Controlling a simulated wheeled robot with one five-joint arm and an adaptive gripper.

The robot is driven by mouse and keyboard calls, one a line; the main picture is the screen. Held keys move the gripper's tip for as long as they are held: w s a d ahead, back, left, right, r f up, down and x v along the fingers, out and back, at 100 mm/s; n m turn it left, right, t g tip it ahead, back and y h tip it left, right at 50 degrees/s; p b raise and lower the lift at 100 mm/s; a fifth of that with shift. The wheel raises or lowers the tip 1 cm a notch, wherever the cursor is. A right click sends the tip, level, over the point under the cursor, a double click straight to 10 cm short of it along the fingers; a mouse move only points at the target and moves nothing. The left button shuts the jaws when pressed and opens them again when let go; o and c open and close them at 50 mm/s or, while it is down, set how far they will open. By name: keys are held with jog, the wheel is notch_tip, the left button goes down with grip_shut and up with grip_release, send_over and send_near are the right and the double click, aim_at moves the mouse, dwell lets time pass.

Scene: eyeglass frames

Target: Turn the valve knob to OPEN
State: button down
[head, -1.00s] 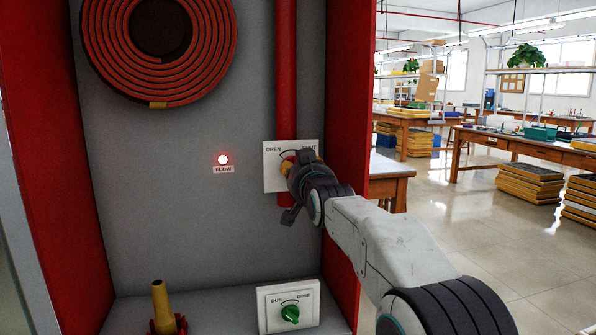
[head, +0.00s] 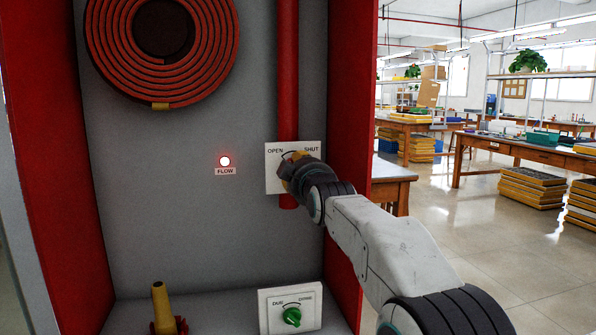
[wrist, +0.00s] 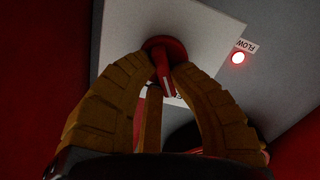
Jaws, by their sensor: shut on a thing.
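The valve plate (head: 275,182) is a white panel on the cabinet's back wall, with OPEN at upper left and SHUT at upper right. The red valve knob (wrist: 160,50) shows in the wrist view between my yellow fingertips. My gripper (wrist: 163,70) is shut on its narrow handle. In the head view my gripper (head: 290,170) covers the knob, so I cannot tell there which label it points to. The FLOW lamp (head: 224,161) glows red to the left of the plate, and it also shows in the wrist view (wrist: 238,58).
A red pipe (head: 288,70) runs down behind the plate. A green knob (head: 292,317) on a second panel sits below. A hose coil (head: 112,60) hangs at upper left, and a yellow nozzle (head: 161,305) stands at the bottom. The cabinet's red side wall (head: 350,130) is close on the right.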

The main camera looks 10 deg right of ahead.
jog(key=shift+r+n, duration=0.1)
jog(key=shift+n, duration=1)
jog(key=c, duration=1.1)
grip_release()
jog(key=s, duration=1.2)
